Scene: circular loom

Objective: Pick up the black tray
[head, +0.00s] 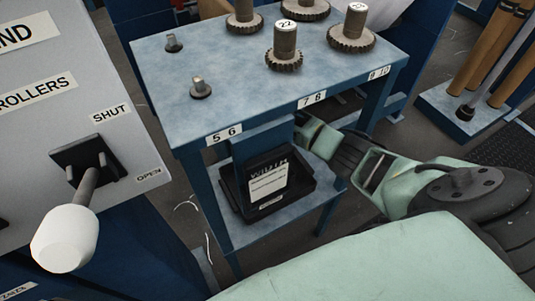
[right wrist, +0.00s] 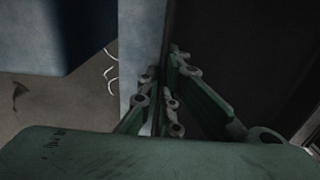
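The black tray (head: 228,192) sits on the lower shelf of the blue table in the head view. A black box with a white label (head: 268,186) stands in it and hides much of its inside. My right gripper (head: 306,131) reaches in from the right under the tabletop, above and behind the tray's right side. In the right wrist view its fingers (right wrist: 160,88) lie close together beside a dark, upright surface. Their tips are dim, and I cannot tell whether they touch or pinch anything. My left gripper is not in view.
The blue table's top (head: 230,75) overhangs the shelf and carries several gears on posts. A grey panel with a white-knobbed lever (head: 65,238) stands at the left. A blue rack with rolls (head: 465,115) is at the right. Bare floor (head: 428,135) shows between.

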